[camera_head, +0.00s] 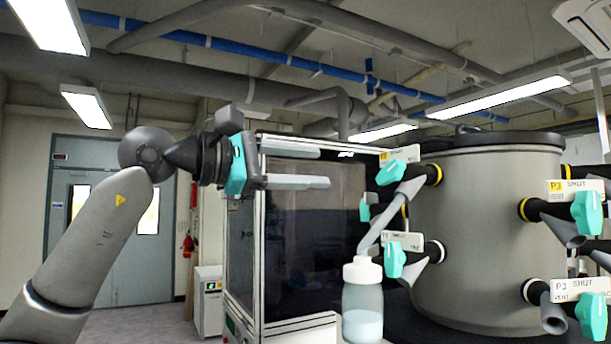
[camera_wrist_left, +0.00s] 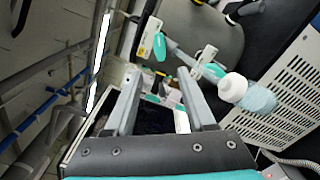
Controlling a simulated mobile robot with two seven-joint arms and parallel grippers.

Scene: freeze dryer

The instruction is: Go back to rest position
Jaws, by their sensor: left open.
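My left arm reaches in from the left in the head view. Its gripper (camera_head: 322,168) is raised, open and empty, with its two long grey fingers apart and pointing right, in front of the dark-windowed cabinet. In the left wrist view the gripper (camera_wrist_left: 160,80) shows two spread fingers with nothing held between them. A white-capped bottle (camera_head: 362,302) with pale liquid hangs below and to the right, at the lower end of a tube. It also shows in the left wrist view (camera_wrist_left: 246,93), to the right of the fingers and apart from them. My right gripper is not in view.
The large grey drum (camera_head: 485,240) of the freeze dryer stands at right, with several side ports, teal valve handles (camera_head: 588,212) and tags. The dark-windowed cabinet (camera_head: 312,225) is at the middle. A grey door (camera_head: 110,215) is at the back left, with open floor before it.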

